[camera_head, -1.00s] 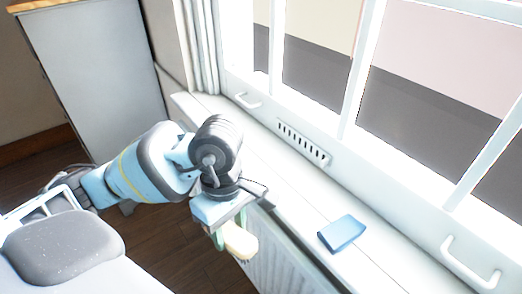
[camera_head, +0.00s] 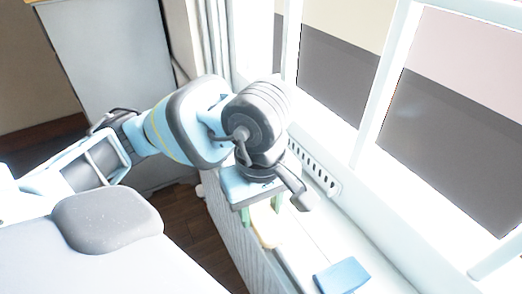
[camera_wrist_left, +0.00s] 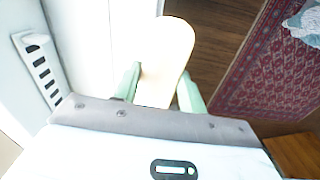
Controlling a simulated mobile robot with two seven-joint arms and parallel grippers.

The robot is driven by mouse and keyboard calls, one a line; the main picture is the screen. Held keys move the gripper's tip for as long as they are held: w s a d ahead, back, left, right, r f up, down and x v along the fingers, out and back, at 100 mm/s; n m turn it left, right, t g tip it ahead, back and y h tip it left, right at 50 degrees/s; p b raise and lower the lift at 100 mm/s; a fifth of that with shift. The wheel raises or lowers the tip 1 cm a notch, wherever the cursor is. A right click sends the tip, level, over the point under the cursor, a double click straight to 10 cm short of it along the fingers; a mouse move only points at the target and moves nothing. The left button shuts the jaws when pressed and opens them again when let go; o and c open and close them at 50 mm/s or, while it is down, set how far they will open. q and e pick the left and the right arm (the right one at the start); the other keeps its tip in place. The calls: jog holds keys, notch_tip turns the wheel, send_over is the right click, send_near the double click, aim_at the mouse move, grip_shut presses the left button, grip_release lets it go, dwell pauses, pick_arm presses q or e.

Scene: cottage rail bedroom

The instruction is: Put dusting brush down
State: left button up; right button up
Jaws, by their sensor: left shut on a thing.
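The dusting brush, of which a cream, rounded part (camera_head: 266,229) shows, is held in my left gripper (camera_head: 262,212). The gripper's green fingers are shut on it, one on each side. In the left wrist view the cream part (camera_wrist_left: 167,55) stands out between the fingers of the left gripper (camera_wrist_left: 160,88). In the head view the brush is over or beside the room-side edge of the white windowsill (camera_head: 318,236). I cannot tell whether it touches the sill. My right gripper is not in view.
A blue block (camera_head: 342,276) lies on the sill, nearer than the brush. The window (camera_head: 350,90) rises behind the sill, with a slotted vent (camera_head: 318,170) at its base. A ribbed radiator (camera_head: 232,228) is below. A patterned red rug (camera_wrist_left: 268,60) lies on the wooden floor.

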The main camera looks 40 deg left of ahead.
pick_arm(q)
jog(key=w+a, duration=0.2)
jog(key=w, duration=0.1)
jog(key=w+a, duration=0.3)
jog(key=w+a+f, duration=0.1)
jog(key=w+a, duration=0.2)
jog(key=w, duration=0.1)
jog(key=shift+w+a+f, duration=0.1)
jog(key=shift+a, duration=0.15)
jog(key=shift+w+a, duration=0.55)
jog(key=shift+w, duration=0.15)
jog(key=f, duration=0.2)
jog(key=f+p, duration=0.1)
jog(key=shift+w+a, duration=0.25)
jog(key=shift+w, duration=0.05)
jog(key=shift+f, duration=0.25)
jog(key=shift+c, duration=0.3)
jog(key=o, duration=0.9)
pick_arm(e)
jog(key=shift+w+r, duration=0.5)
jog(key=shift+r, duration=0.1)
pick_arm(q)
jog(key=shift+o, duration=0.2)
jog(key=shift+f, duration=0.25)
notch_tip(320, 180, up, 8)
jog(key=shift+d, duration=0.2)
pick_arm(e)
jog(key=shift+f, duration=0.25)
